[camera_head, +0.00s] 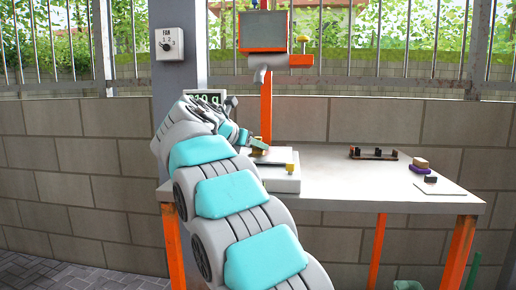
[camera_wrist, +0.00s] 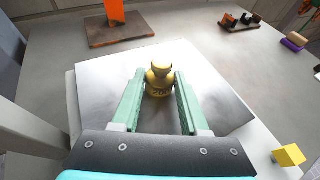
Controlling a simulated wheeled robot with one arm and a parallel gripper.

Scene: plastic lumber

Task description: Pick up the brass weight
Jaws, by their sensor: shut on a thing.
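The brass weight (camera_wrist: 159,84) is a small golden, knobbed cylinder with a number stamped on its front. In the wrist view it is upright between the two green fingers of my gripper (camera_wrist: 160,76), which is shut on it. It is over the middle of a square metal plate (camera_wrist: 95,98) on a white scale. I cannot tell whether its base touches the plate. In the head view my gripper (camera_head: 254,143) is low over the white scale (camera_head: 283,184), at the table's left part, and my arm hides much of that area.
The grey table (camera_head: 390,192) has a dark rack (camera_head: 373,154) at the back and a purple-and-tan block (camera_head: 420,166) to the right. A yellow piece (camera_wrist: 289,156) is at the scale's near right corner. An orange post (camera_head: 266,110) stands behind the scale. The table's middle is clear.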

